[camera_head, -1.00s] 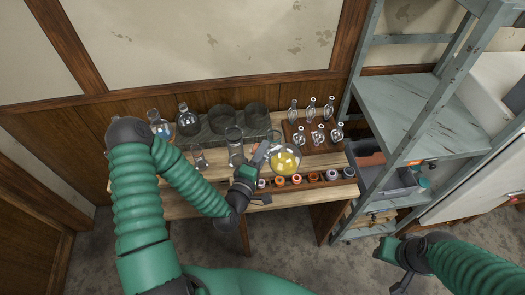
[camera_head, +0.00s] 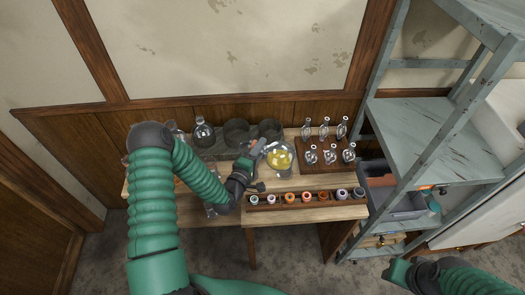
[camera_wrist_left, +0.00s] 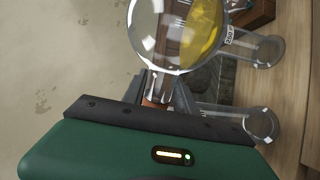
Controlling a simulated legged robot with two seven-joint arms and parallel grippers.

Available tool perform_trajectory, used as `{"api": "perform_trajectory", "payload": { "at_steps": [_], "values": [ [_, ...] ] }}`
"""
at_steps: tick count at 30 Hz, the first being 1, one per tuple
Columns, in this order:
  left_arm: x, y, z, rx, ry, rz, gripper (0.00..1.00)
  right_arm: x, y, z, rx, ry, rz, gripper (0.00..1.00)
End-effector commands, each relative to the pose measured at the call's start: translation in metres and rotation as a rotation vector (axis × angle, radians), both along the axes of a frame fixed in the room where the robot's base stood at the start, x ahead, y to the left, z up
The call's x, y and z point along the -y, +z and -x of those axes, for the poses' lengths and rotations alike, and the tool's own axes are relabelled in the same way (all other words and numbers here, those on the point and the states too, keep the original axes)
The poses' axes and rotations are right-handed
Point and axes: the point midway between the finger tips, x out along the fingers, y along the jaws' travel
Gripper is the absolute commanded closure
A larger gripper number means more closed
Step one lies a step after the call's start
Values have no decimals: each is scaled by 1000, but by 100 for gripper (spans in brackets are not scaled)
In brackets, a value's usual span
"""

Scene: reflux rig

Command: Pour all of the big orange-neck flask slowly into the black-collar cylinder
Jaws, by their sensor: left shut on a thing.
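The big round flask (camera_head: 280,159) holds yellow liquid; in the left wrist view its glass bulb (camera_wrist_left: 178,28) is tilted, with the liquid on its right side. My left gripper (camera_head: 250,162) is shut on the flask's neck, holding it over the bench. A bit of orange-brown neck (camera_wrist_left: 150,101) shows between the fingers. Clear glass vessels with round ends (camera_wrist_left: 262,51) (camera_wrist_left: 244,122) stand beyond the flask in the wrist view; I cannot tell which is the black-collar cylinder. My right gripper (camera_head: 399,274) is at lower right, away from the bench; its jaws are unclear.
A wooden rack of small coloured-collar jars (camera_head: 305,197) lies along the bench front. A tray of small flasks (camera_head: 325,158) stands right of the held flask. Dark round vessels (camera_head: 237,132) and a glass bottle (camera_head: 203,134) stand behind. A grey shelf (camera_head: 425,130) rises at right.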

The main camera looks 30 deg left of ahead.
Motion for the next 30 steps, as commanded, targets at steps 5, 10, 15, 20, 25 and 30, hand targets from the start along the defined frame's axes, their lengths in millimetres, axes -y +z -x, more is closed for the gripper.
{"api": "perform_trajectory", "payload": {
  "at_steps": [5, 10, 15, 20, 25, 30],
  "values": [
    [5, 0, 2, 3, -1, 2, 100, 0, -2, 0, 0, 0, 0, 64],
    [25, 0, 15, 4, -5, 10, 100, 0, -9, 0, 0, 0, 0, 64],
    [52, 4, 34, 6, -11, 13, 100, 0, -17, 0, 0, 0, 0, 64],
    [70, 9, 49, 6, -17, 12, 100, 0, -21, 0, 0, 0, 0, 64],
    [82, 13, 59, 6, -20, 10, 100, 0, -25, 0, 0, 0, 0, 64],
    [90, 16, 66, 5, -25, 9, 100, 0, -27, 0, 0, 0, 0, 64]
  ]
}}
